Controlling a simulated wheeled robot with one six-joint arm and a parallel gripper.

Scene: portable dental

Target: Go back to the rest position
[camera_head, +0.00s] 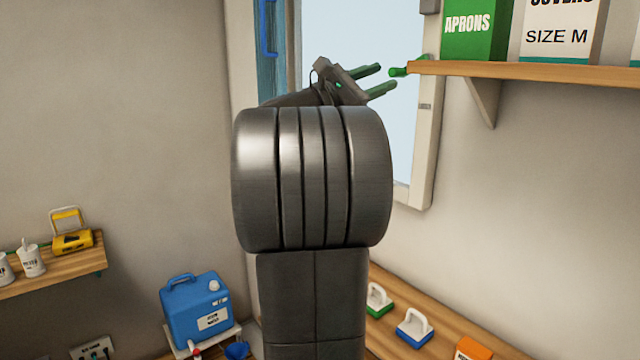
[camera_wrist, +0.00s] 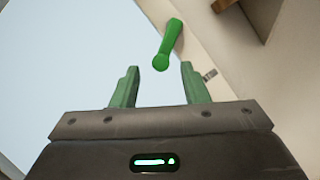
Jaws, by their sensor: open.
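My gripper (camera_head: 382,80) is raised in front of the window, left of the upper shelf's end. Its two green fingers are apart, and nothing is between them. It also shows in the wrist view (camera_wrist: 158,87). A green handle-like piece (camera_wrist: 168,45) lies beyond the fingertips in the wrist view, apart from them. In the head view this green piece (camera_head: 398,72) is by the shelf's left end. My arm hides the middle of the head view.
The wooden upper shelf (camera_head: 540,69) holds a green aprons box (camera_head: 474,35) and a size M box (camera_head: 560,35). Below are a counter (camera_head: 385,284) with a green-based block (camera_head: 378,302) and a blue-based block (camera_head: 414,328). A blue container (camera_head: 195,308) stands at lower left, beside a small shelf (camera_head: 50,273).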

